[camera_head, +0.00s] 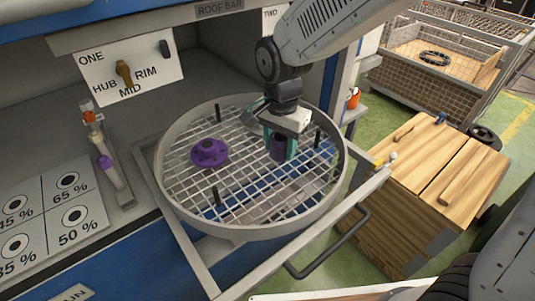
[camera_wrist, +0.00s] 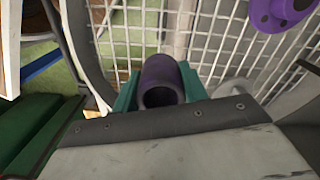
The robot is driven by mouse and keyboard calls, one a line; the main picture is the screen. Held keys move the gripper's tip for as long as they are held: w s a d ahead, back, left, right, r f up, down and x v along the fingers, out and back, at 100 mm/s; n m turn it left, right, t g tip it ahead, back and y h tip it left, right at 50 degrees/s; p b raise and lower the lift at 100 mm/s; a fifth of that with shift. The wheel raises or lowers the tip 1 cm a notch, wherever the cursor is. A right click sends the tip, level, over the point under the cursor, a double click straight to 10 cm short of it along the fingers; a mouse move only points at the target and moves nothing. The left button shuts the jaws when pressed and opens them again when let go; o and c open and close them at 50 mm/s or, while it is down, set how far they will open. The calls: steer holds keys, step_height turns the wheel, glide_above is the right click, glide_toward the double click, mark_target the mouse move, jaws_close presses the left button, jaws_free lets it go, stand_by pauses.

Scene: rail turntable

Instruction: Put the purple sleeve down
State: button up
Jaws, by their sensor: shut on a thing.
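The purple sleeve (camera_head: 278,149) is a dark purple hollow tube, held upright in my gripper (camera_head: 281,145) over the right half of the round wire-mesh turntable (camera_head: 342,180). In the wrist view the sleeve (camera_wrist: 160,82) stands between the teal fingers of my gripper (camera_wrist: 160,90), with its open end toward the camera. The fingers are shut on it. Its lower end is close to the mesh; I cannot tell whether it touches. A purple flanged piece (camera_head: 209,153) lies on the mesh to the left; it also shows in the wrist view (camera_wrist: 280,12).
Several black posts stand on the turntable, one at the front left (camera_head: 217,196) and one near the right rim (camera_head: 318,137). A grey handle (camera_head: 335,245) projects in front. A wooden crate (camera_head: 425,180) stands to the right. Bare mesh lies between the flanged piece and the sleeve.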

mark_target(278, 179)
step_height(278, 179, down, 8)
steer(key=shift+f, duration=0.1)
stand_by(0.4)
steer(key=o, duration=1.2)
steer(key=shift+f, duration=0.1)
steer(key=shift+c, duration=0.2)
step_height(278, 179, up, 12)
steer(key=s+d+r+n, duration=0.2)
steer(key=s+d+r, duration=0.2)
steer(key=d, duration=0.3)
steer(key=s+d+r+n, duration=0.2)
steer(key=s+d+r, duration=0.2)
steer(key=d, duration=0.3)
steer(key=s+d+n, duration=0.1)
steer(key=s+d, duration=0.2)
steer(key=s, duration=0.3)
steer(key=s+d+n+t, duration=0.1)
steer(key=s+d+n, duration=0.1)
steer(key=s, duration=0.3)
steer(key=shift+s+d+r+n, duration=0.3)
steer(key=shift+s+d+r, duration=0.1)
steer(key=shift+d, duration=0.5)
